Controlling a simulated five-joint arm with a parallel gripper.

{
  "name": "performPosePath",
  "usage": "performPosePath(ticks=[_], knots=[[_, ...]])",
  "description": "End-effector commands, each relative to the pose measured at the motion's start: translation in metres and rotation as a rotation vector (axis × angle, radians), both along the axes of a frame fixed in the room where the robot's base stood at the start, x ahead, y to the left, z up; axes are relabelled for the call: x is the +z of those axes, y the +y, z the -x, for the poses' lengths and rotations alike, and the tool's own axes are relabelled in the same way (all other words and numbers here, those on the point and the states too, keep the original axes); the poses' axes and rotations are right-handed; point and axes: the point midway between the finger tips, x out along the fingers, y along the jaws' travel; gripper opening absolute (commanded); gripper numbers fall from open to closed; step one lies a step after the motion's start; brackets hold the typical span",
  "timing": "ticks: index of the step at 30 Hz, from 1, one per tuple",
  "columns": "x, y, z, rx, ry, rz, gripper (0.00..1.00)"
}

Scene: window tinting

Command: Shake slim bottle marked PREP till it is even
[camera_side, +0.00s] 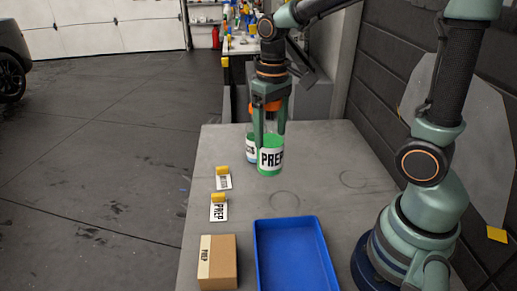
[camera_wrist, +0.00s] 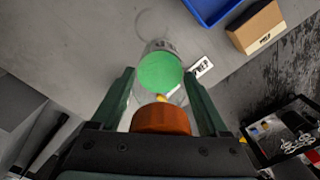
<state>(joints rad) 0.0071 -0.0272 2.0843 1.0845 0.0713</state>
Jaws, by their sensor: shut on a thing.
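The bottle marked PREP (camera_side: 271,158) has green contents and a white label with black letters. My gripper (camera_side: 270,132) is shut on it from above, one finger on each side, and it hangs about upright. I cannot tell for sure whether its base clears the bench. In the wrist view the bottle (camera_wrist: 160,70) shows as a green disc between the fingertips, with an orange-brown round part nearer the palm. A second bottle (camera_side: 250,150) with a label and bluish contents stands behind it, partly hidden.
A blue tray (camera_side: 262,262) and a cardboard box (camera_side: 229,262) are at the bench's near side. Two ring marks on the grey bench (camera_side: 325,150) are empty.

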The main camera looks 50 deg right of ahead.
Motion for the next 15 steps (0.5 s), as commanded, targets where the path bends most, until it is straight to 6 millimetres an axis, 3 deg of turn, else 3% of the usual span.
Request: performPosePath(ticks=[2,5,7,8,12,14,15], knots=[[0.005,0.002,0.001,0.048,-0.005,0.000,0.08],[0.063,0.003,0.000,0.077,-0.020,0.001,0.08],[0.079,0.003,0.002,0.083,-0.008,0.001,0.08],[0.076,0.003,0.003,0.083,-0.002,0.000,0.08],[-0.001,0.002,0.006,0.081,0.015,0.000,0.08],[-0.008,0.002,0.004,0.080,0.004,0.000,0.08],[0.002,0.003,0.001,0.080,-0.007,0.001,0.08]])
